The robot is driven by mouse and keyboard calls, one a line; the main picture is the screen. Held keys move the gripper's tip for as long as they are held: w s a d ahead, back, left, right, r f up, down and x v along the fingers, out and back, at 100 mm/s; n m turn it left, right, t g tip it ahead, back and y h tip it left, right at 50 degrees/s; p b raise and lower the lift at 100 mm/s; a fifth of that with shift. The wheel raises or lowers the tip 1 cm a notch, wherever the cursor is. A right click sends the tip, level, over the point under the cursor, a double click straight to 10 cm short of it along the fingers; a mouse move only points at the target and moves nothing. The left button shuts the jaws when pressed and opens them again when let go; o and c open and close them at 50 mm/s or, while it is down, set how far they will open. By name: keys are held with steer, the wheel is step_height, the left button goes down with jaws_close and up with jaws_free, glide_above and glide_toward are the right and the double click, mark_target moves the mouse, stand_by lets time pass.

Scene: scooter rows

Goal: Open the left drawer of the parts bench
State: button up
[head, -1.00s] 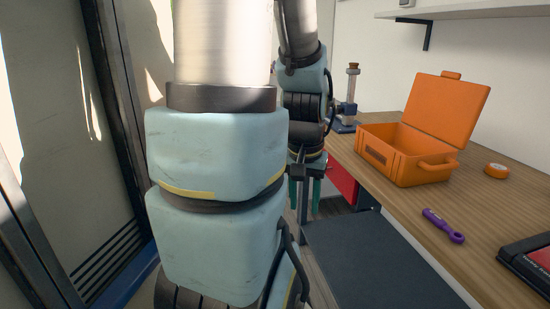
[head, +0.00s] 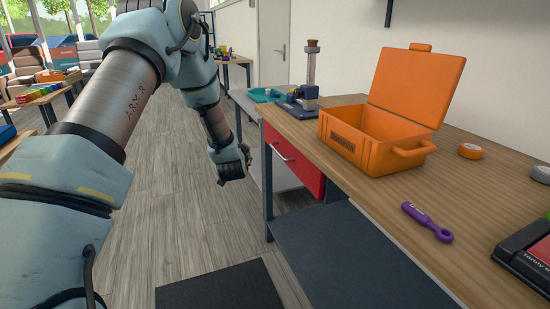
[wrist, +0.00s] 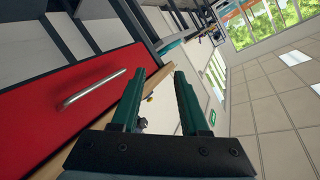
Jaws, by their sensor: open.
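The parts bench (head: 478,180) has a wooden top and a red drawer (head: 299,167) under its far left end. The drawer looks shut and has a slim silver bar handle (head: 283,152). In the wrist view the red drawer front (wrist: 40,105) lies to the left, tilted, with its bar handle (wrist: 95,88) left of my gripper (wrist: 160,72). The two green fingers are apart with nothing between them. The handle is outside the fingers. In the head view my arm's end is left of the drawer, and the fingers cannot be made out.
An open orange case (head: 374,140), a purple tool (head: 427,221) and orange tape (head: 470,151) are on the bench top. A stand with a column (head: 308,80) is at the far end. A dark lower shelf (head: 350,265) lies beneath.

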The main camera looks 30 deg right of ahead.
mark_target(277, 152)
steer(key=s+d+f+m+t+h+b, duration=0.25)
steer(key=s+d+f+t, duration=0.35)
steer(key=d, duration=0.4)
steer(key=shift+m+g+y, duration=0.25)
steer(key=shift+m+g, duration=0.05)
steer(key=shift+m, duration=0.25)
steer(key=p+x, duration=0.1)
steer(key=x, duration=0.5)
steer(key=d+f+p+x, duration=0.1)
steer(key=x, duration=0.2)
steer(key=shift+r+p, duration=0.1)
steer(key=shift+p, duration=0.2)
jaws_close()
